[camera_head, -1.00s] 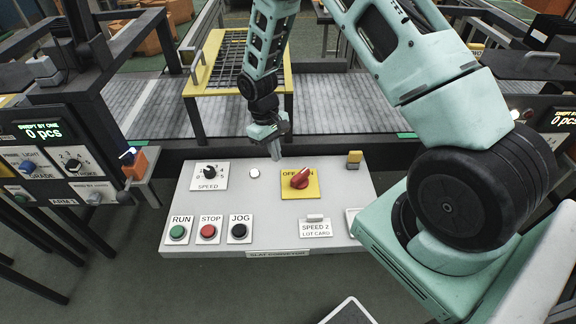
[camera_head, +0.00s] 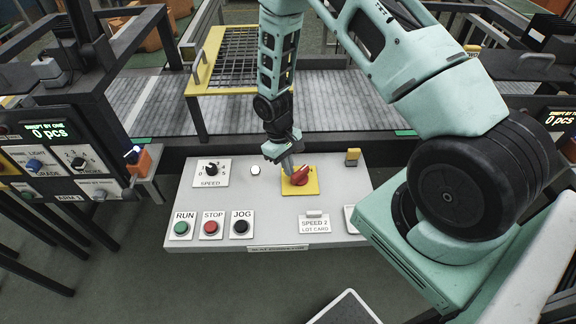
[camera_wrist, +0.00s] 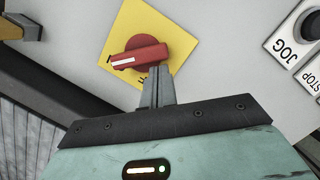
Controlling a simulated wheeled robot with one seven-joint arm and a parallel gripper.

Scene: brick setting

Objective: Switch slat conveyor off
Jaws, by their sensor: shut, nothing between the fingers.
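The slat conveyor's console (camera_head: 270,222) carries a yellow plate (camera_head: 313,187) with a red rotary switch (camera_head: 301,177). In the wrist view the red switch (camera_wrist: 140,56) has a white mark pointing left on the yellow plate (camera_wrist: 180,40); the plate's lettering is partly covered. My gripper (camera_head: 290,172) is at the left side of the red switch in the head view. In the wrist view its shut fingertips (camera_wrist: 158,72) are right at the edge of the knob. I cannot tell whether they touch it. Nothing is held.
The console also has a speed dial (camera_head: 211,168), a white button (camera_head: 255,170), and RUN (camera_head: 181,228), STOP (camera_head: 211,227) and JOG (camera_head: 241,227) buttons. A yellow-topped block (camera_head: 352,156) stands right of the switch. The slat conveyor (camera_head: 340,100) lies behind.

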